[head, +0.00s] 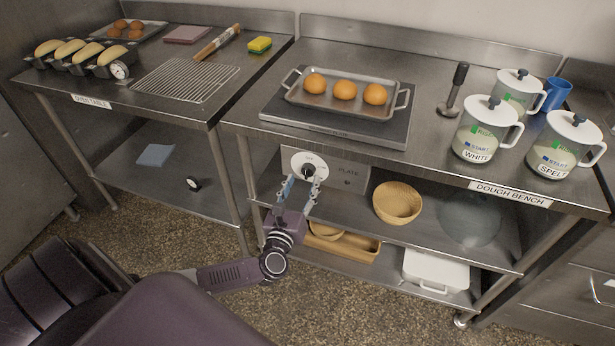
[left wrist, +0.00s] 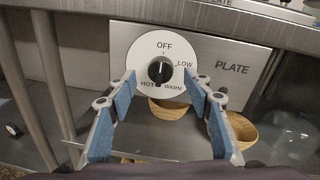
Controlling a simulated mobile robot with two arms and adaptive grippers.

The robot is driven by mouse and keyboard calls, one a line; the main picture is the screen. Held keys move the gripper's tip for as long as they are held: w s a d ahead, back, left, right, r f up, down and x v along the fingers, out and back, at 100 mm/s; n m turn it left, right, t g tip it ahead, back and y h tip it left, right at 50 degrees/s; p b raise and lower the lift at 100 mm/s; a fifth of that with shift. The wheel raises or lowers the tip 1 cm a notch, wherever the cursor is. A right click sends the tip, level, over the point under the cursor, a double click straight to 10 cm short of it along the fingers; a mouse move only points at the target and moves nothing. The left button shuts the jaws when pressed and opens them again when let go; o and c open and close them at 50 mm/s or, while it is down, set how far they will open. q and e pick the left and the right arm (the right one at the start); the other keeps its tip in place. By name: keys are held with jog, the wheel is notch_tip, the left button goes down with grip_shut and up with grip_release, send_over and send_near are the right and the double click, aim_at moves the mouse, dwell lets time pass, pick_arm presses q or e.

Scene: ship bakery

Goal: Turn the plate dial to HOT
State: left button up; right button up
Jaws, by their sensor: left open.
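The plate dial is a black knob (left wrist: 159,70) on a white round face (left wrist: 141,48), marked OFF at the top, LOW at right, WARM at lower right and HOT at lower left. The knob stands roughly upright, with its light mark seeming to face OFF. In the head view the dial face (head: 296,158) is on the grey PLATE panel (head: 348,176) under the bench front. My left gripper (head: 303,184) is open in front of the dial. In the left wrist view its blue-padded fingers (left wrist: 161,82) stand either side of the knob, apparently not touching it. My right gripper is not in view.
Above the panel, the hot plate (head: 390,132) carries a tray (head: 345,109) with three orange-brown buns. White-lidded jars (head: 487,132) stand at the bench's right. Below are a wicker basket (head: 397,203) and a white bin (head: 436,272). The oven table (head: 150,110) stands at left.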

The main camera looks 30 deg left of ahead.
aim_at(306, 175)
pick_arm(q)
jog(key=shift+x, duration=1.2)
jog(key=shift+w+a, duration=0.15)
jog(key=shift+w, duration=0.3)
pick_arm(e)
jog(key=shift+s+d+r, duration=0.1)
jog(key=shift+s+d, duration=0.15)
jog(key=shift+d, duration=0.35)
pick_arm(q)
jog(key=c, duration=1.1)
jog(key=shift+c, duration=0.2)
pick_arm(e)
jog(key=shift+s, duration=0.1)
pick_arm(q)
jog(key=shift+f, duration=0.1)
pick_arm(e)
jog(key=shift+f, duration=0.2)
